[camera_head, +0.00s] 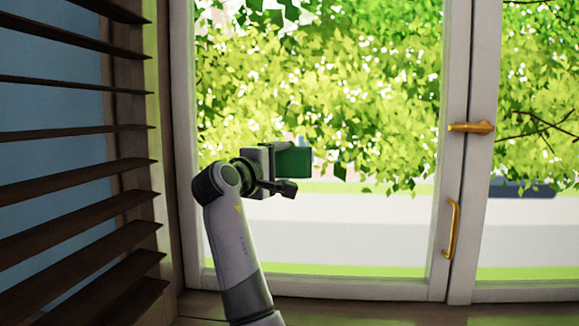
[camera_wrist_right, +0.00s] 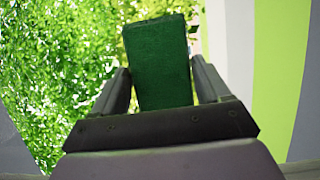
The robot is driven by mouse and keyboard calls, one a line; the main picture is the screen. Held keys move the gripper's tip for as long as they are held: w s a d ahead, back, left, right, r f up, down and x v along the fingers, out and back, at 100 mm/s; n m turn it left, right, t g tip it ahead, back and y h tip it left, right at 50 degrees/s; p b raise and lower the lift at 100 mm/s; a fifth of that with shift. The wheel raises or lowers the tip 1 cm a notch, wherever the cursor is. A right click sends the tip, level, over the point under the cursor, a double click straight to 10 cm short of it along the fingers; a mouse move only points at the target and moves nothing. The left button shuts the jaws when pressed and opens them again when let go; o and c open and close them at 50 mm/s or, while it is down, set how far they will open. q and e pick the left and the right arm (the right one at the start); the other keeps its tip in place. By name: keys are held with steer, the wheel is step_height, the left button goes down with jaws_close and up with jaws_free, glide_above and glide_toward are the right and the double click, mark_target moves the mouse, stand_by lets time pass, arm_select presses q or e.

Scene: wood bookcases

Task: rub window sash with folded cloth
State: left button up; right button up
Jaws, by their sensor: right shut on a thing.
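The folded cloth (camera_head: 293,162) is a small dark green block in the head view. My right gripper (camera_head: 284,172) is shut on it and holds it up in front of the window glass. In the right wrist view the cloth (camera_wrist_right: 158,62) stands between the two fingers of the right gripper (camera_wrist_right: 160,88). The window sash (camera_head: 455,150) is a white frame with a brass latch and handle, to the right of the gripper. The cloth appears apart from that upright in the head view. My left gripper is not in view.
A dark slatted shutter (camera_head: 80,185) stands at the left, near my right arm. A brass latch (camera_head: 471,127) and a brass handle (camera_head: 451,228) stick out from the sash. A wooden sill (camera_head: 350,311) runs below the window.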

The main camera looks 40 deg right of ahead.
steer(key=shift+w+a, duration=0.15)
steer(key=shift+w, duration=0.05)
steer(key=shift+s+a+f, duration=0.15)
steer(key=shift+s+a, duration=0.1)
steer(key=shift+a, duration=0.25)
steer(key=shift+s+a+b, duration=0.45)
steer(key=shift+s+a, duration=1.15)
steer(key=shift+a, duration=0.2)
steer(key=shift+a, duration=0.1)
steer(key=shift+s+a, duration=0.9)
steer(key=shift+a, duration=0.2)
